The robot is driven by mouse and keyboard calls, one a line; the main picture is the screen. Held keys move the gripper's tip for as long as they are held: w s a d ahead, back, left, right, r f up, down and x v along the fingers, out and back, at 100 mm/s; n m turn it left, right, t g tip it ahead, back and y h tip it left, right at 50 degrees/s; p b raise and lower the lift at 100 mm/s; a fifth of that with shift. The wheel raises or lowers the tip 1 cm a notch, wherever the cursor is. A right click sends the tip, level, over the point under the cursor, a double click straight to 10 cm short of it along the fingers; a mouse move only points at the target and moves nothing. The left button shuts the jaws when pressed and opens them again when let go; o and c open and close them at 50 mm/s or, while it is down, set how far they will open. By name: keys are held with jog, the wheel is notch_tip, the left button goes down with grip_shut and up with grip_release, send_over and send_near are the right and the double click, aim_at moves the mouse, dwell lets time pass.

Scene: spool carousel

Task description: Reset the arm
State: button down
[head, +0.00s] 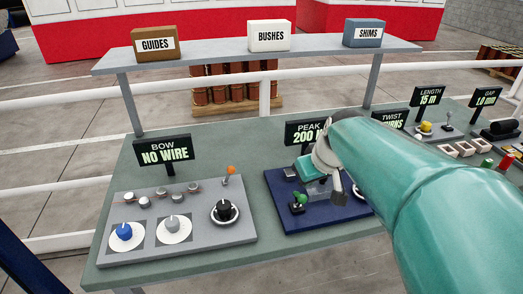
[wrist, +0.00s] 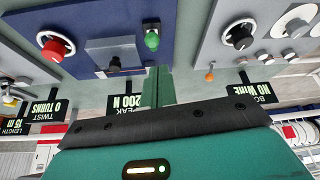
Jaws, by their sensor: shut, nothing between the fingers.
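My arm, teal, reaches in from the right in the head view, and its end is over the dark blue panel (head: 290,225) in the middle of the bench. In the wrist view, which is upside down, my gripper (wrist: 158,78) has its green fingers together and empty. They point towards the blue panel (wrist: 105,28) near the PEAK 200 N sign (wrist: 124,102). A green knob (wrist: 152,40) and a red knob (wrist: 55,45) show on that panel. I cannot tell whether the fingers touch anything. In the head view my arm hides part of the panel and the TWIST sign (head: 388,119).
A grey panel (head: 240,238) with knobs and an orange lever (head: 229,171) is at left under the BOW NO WIRE sign (head: 164,150). A shelf (head: 210,56) behind holds GUIDES (head: 154,44), BUSHES (head: 269,36) and SHIMS (head: 364,33) boxes. More controls stand at far right.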

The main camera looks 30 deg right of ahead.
jog(key=s+a, duration=0.3)
jog(key=a, duration=0.7)
jog(key=s+a+n+y, duration=0.1)
jog(key=s+a, duration=0.1)
jog(key=a, duration=0.8)
jog(key=shift+s+r, duration=0.3)
jog(key=shift+s, duration=0.1)
jog(key=shift+a, duration=0.1)
